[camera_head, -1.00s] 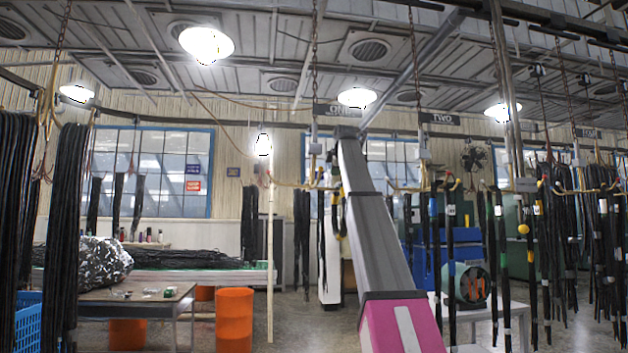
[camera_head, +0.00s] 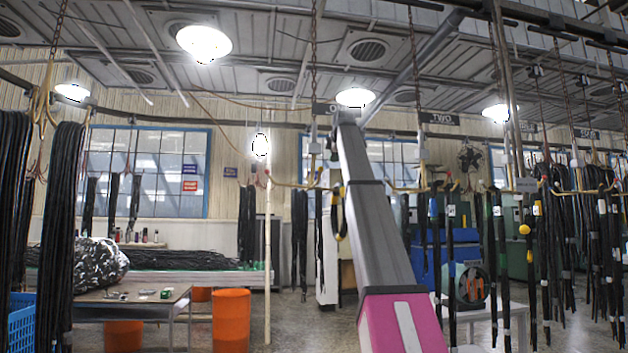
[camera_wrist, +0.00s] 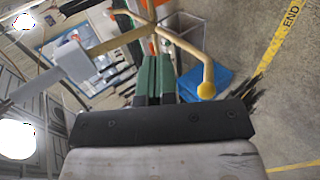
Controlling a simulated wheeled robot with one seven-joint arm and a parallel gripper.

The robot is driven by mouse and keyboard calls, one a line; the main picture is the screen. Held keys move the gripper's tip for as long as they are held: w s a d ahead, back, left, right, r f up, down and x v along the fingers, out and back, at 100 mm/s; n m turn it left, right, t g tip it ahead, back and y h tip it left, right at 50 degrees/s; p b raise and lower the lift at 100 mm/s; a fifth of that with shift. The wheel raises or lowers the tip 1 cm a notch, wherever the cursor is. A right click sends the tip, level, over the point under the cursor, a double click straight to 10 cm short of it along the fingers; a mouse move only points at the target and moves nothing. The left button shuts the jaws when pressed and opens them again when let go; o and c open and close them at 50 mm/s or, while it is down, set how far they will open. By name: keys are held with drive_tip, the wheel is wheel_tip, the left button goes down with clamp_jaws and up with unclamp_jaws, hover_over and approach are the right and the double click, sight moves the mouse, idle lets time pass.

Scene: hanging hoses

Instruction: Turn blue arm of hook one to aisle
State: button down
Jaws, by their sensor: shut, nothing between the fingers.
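Hook one hangs on a chain under the sign ONE (camera_head: 322,108), which my arm partly covers in the head view. Its white box (camera_head: 314,147) and tan arms (camera_head: 290,185) hang left of my arm. In the wrist view, a white box (camera_wrist: 72,62) and tan bar (camera_wrist: 118,40) lead to a hub near the top. A yellow arm (camera_wrist: 190,48) bends from there to a yellow ball (camera_wrist: 206,90), right of my fingers. I cannot make out a blue arm. My gripper (camera_wrist: 155,62) has green fingers, shut and empty, close below the hub; contact is unclear.
Black hoses (camera_head: 60,210) hang at the left, and more hang at the right below the sign TWO (camera_head: 438,118). A table (camera_head: 130,298) and orange drum (camera_head: 232,318) stand at left. A blue crate (camera_wrist: 205,83) lies on the floor.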

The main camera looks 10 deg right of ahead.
drive_tip(key=shift+f, duration=3.05)
drive_tip(key=shift+w+a, duration=0.5)
drive_tip(key=shift+a, duration=5.55)
drive_tip(key=w+a, duration=1)
drive_tip(key=shift+w+a+r, duration=0.15)
drive_tip(key=shift+w+a, duration=0.2)
drive_tip(key=shift+a, duration=0.05)
drive_tip(key=shift+r, duration=0.1)
drive_tip(key=shift+s+d+r, duration=1.45)
drive_tip(key=shift+s+r, duration=0.05)
drive_tip(key=shift+r, duration=2.9)
drive_tip(key=s, duration=1.2)
